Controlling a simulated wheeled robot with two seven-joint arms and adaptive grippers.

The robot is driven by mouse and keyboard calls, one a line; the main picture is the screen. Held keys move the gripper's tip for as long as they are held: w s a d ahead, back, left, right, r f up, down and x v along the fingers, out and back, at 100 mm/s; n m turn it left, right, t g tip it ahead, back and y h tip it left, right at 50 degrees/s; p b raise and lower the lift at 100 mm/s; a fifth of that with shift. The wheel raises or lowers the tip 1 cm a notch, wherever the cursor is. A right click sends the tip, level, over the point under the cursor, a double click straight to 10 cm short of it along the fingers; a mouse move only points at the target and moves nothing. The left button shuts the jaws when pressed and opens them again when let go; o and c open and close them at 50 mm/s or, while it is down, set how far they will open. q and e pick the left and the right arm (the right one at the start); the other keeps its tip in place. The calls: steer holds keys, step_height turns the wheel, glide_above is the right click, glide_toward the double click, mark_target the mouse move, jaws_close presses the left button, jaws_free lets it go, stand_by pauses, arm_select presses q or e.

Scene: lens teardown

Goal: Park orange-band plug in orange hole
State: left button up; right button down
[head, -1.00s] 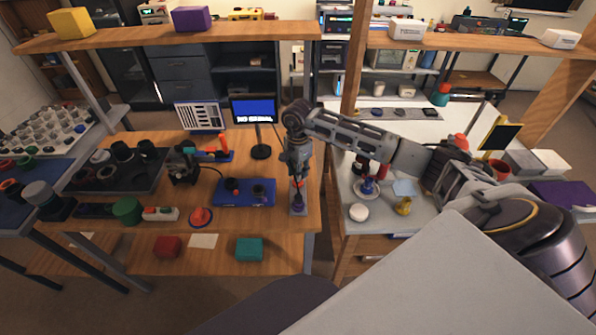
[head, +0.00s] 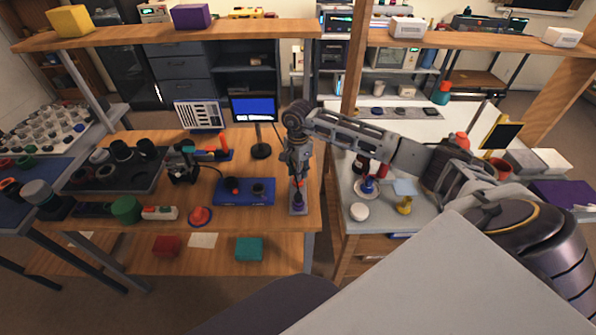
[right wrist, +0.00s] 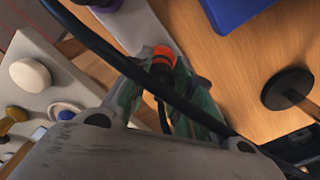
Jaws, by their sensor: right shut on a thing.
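The orange-band plug (right wrist: 161,62) shows in the right wrist view as a dark body with an orange end, between the fingertips. My right gripper (right wrist: 158,88) is shut on it. In the head view my right gripper (head: 298,178) points down above a narrow grey strip (head: 298,211) near the right edge of the wooden table. A small purple piece (head: 298,200) stands on the strip just below the gripper. The strip also shows in the right wrist view (right wrist: 137,28). I cannot make out the orange hole; the gripper and plug hide part of the strip. My left gripper is not in view.
A black cable (right wrist: 115,58) crosses close to the right wrist camera. A blue tray (head: 245,198) lies left of the strip, and a monitor stand (head: 261,152) is behind. A grey bench (head: 380,218) with a white disc (head: 359,212) stands to the right, across a gap.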

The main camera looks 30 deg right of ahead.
steer(key=shift+f+b, duration=0.5)
steer(key=shift+b, duration=0.05)
stand_by(0.9)
steer(key=c, duration=1.2)
jaws_free()
steer(key=shift+o, duration=0.2)
steer(key=shift+r, duration=0.15)
